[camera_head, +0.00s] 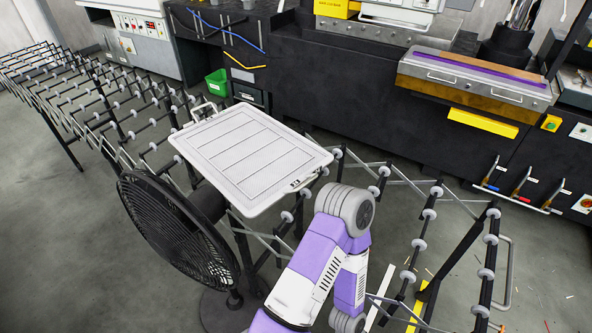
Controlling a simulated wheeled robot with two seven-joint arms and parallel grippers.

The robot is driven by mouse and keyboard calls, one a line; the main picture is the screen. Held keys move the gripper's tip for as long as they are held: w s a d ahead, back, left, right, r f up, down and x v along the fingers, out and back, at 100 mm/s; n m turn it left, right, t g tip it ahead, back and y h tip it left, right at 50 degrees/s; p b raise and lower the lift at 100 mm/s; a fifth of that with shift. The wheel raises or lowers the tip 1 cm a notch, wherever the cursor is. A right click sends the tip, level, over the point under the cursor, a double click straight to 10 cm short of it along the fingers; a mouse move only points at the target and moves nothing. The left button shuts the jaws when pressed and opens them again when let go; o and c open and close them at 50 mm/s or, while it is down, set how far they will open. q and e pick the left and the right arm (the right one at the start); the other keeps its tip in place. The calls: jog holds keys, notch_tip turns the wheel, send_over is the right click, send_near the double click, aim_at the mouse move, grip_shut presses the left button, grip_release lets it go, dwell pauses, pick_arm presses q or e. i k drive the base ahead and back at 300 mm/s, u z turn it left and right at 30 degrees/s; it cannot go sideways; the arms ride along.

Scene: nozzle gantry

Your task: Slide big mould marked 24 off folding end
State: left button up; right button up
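A big pale grey mould (250,155) with a flat, ribbed, panelled top lies on the folding roller conveyor (125,115). It has a handle (200,110) at its far left end and another at its near right end, beside a small dark marking too small to read. One of my purple and white arms rises from the bottom middle and bends at a grey joint just right of the mould's near corner, apart from it in the picture. Neither gripper shows.
A black fan (180,230) stands close against the mould's left side. The conveyor's folding end (440,260) reaches right, partly behind my arm, with yellow parts below. Black machinery (350,100) lines the back, with a green bin (217,83). Floor at left is clear.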

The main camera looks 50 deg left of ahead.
aim_at(254, 160)
jog(key=u, duration=1.25)
